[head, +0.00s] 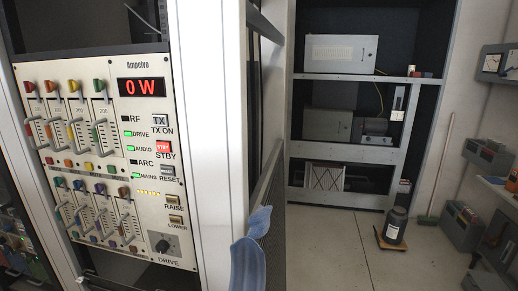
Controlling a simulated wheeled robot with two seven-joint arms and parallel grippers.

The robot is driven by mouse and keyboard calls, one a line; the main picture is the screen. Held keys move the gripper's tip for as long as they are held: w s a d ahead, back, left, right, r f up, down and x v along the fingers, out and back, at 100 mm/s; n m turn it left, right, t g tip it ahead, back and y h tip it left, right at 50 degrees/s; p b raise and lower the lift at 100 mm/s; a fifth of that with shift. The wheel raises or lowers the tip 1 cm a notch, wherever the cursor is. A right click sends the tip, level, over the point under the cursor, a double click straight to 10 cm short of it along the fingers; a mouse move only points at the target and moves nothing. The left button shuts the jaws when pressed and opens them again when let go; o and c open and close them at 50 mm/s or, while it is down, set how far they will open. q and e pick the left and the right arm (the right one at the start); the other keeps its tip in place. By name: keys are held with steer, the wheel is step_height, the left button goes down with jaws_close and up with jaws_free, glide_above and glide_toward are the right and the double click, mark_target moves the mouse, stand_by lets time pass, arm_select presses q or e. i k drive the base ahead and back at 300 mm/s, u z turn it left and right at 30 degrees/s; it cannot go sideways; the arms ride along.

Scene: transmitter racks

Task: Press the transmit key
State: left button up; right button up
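The transmit key, a pale square button marked TX (160,120) with "TX ON" under it, is on the Ampelvo panel (140,62) at the left of the head view. It looks unlit. Just below it is the red, lit STBY key (163,148). The power display (141,87) above reads 0 W in red. Neither of my grippers shows in the head view, so nothing is seen touching the key.
Sliders with coloured knobs (72,105) fill the panel's left side. RESET (167,172), RAISE (174,202) and LOWER (175,219) keys and a drive knob (163,245) sit lower. A blue glove-like thing (249,250) hangs beside the rack's edge. The floor (345,250) at right is partly clear.

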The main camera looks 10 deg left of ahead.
mark_target(158, 121)
steer(key=u, duration=1.25)
